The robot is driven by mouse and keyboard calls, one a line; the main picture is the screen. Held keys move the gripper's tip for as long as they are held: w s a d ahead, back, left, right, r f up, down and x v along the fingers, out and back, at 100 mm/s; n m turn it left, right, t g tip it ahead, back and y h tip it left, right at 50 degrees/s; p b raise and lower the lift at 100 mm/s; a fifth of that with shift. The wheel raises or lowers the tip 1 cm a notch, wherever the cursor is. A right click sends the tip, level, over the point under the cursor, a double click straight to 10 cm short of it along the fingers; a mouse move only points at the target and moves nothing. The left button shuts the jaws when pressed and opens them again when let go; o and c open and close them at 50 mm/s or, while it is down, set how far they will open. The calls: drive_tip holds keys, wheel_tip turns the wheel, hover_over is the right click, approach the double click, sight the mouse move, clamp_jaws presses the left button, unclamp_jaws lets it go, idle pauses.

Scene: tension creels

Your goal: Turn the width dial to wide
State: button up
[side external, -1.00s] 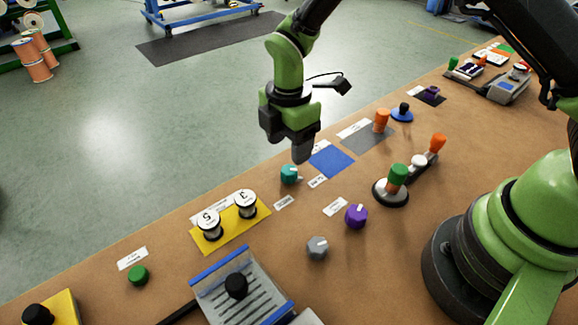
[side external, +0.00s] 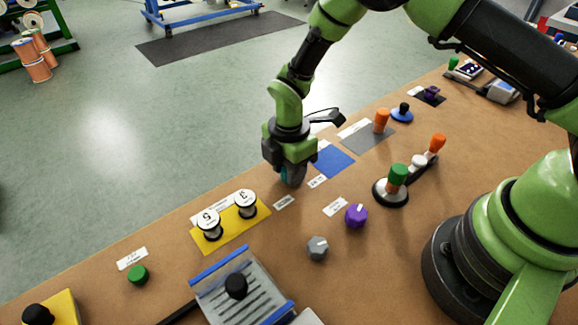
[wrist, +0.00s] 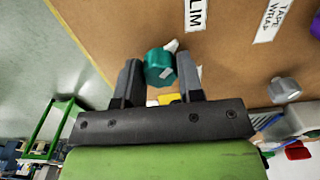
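A teal dial (wrist: 158,68) with a pale pointer sits near the table edge. A white label (wrist: 196,12) beside it in the wrist view ends in "LIM"; no label reading "wide" is legible. My gripper (wrist: 159,62) is lowered over the dial, one finger on each side. The fingers look apart, with narrow gaps to the dial, and I cannot make out firm contact. In the side view my gripper (side external: 292,178) covers most of the teal dial.
A purple dial (side external: 356,216) and a grey knob (side external: 317,248) stand to the right and in front. A yellow plate (side external: 226,231) with two numbered spools lies to the left. A blue mat (side external: 332,161) lies behind right. Bare table surrounds the dials.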

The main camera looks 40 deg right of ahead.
drive_tip(key=shift+m, duration=0.3)
drive_tip(key=m, duration=0.3)
drive_tip(key=shift+m, duration=0.3)
drive_tip(key=m, duration=1.3)
drive_tip(key=shift+m, duration=0.3)
idle(0.3)
drive_tip(key=o, duration=0.9)
drive_tip(key=shift+r, duration=0.1)
